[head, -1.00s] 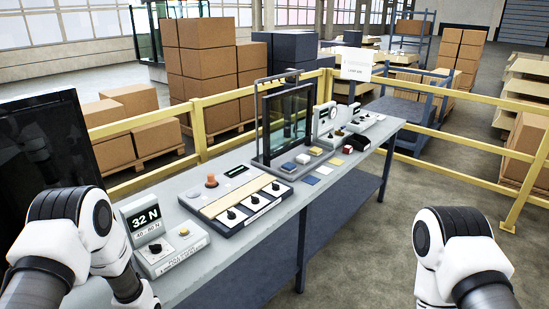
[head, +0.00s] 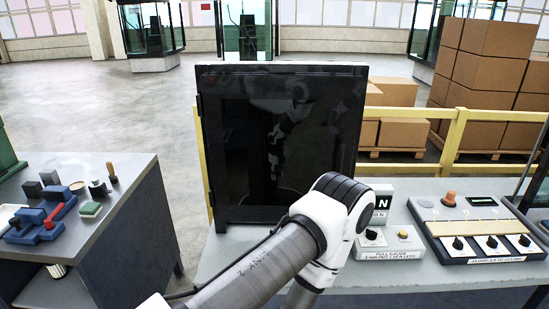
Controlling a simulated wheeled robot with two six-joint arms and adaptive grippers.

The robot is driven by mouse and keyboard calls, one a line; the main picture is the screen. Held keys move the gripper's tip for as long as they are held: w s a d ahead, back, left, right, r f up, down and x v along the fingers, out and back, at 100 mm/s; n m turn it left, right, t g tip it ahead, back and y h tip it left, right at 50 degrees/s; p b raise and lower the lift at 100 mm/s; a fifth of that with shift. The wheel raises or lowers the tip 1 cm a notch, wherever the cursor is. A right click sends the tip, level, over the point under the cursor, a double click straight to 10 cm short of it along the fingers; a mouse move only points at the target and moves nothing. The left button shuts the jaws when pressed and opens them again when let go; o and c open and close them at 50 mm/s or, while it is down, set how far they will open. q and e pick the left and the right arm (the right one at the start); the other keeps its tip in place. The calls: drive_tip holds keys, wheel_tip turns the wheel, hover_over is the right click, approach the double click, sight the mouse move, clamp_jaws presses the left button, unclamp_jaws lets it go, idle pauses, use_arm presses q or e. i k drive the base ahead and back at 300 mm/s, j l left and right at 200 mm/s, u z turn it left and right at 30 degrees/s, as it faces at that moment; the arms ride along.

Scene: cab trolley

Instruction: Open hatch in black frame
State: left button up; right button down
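The black frame (head: 282,70) stands upright on the grey bench, left of the small gauge box. Its hatch, a dark glossy panel (head: 240,140), fills the frame and looks shut. Small hinge-like parts show on the frame's left edge. The panel mirrors a white, robot-like shape. No handle can be made out. My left arm (head: 335,215) reaches in from the bottom and its elbow covers the frame's lower right corner. My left gripper is outside the view, and so is my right arm with its gripper.
Right of the frame on the bench stand a pull gauge (head: 388,245) and a panel with knobs (head: 480,230). A separate grey table (head: 110,225) with tools and blocks stands at the left. A yellow rail (head: 410,113) and stacked boxes (head: 490,75) are behind.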

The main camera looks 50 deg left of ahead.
sight(270, 137)
drive_tip(key=u, duration=1.5)
